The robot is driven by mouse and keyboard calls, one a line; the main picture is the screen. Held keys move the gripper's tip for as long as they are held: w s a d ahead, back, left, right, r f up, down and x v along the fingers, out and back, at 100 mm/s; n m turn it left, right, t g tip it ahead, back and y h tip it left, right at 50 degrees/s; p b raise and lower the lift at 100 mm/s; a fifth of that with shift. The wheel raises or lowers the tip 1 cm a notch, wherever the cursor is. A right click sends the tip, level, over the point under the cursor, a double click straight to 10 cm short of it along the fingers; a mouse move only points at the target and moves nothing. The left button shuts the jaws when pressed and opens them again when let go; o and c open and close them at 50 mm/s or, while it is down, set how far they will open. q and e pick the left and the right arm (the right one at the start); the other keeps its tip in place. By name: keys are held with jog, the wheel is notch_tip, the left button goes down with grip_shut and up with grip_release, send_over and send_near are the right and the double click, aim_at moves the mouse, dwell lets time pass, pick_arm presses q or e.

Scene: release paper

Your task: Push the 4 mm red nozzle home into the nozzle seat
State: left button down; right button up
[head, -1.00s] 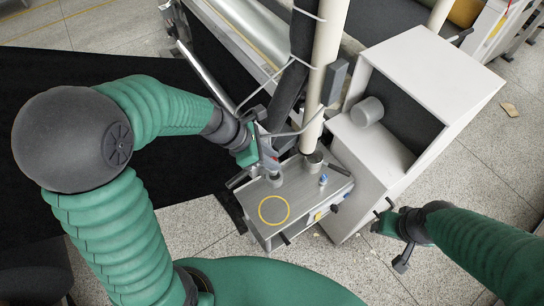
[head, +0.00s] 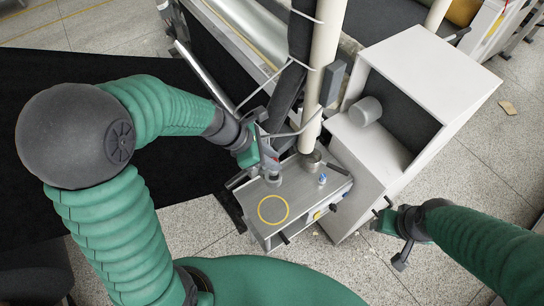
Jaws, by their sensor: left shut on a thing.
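My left gripper (head: 267,160) is over the back left part of a grey metal box top. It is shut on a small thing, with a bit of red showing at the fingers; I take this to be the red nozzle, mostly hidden. Just below the fingers is a short grey round fitting (head: 273,179), which may be the nozzle seat. I cannot tell whether the nozzle touches it or how deep it sits. My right gripper (head: 383,213) is off to the right, beside the white cabinet and away from the box; its fingers are too small to read.
The grey metal box (head: 300,205) carries a yellow ring (head: 273,209) and a small blue-and-white piece (head: 322,179). A thick cream pipe (head: 322,80) rises behind it. A white cabinet (head: 430,70) with a grey cylinder (head: 366,110) stands at the right.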

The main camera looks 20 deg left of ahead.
pick_arm(q)
jog(key=shift+f+b, duration=0.9)
jog(key=shift+f, duration=0.2)
jog(key=c, duration=1.3)
grip_release()
jog(key=shift+d, duration=0.1)
jog(key=shift+o, duration=0.8)
jog(key=shift+s+r, duration=0.15)
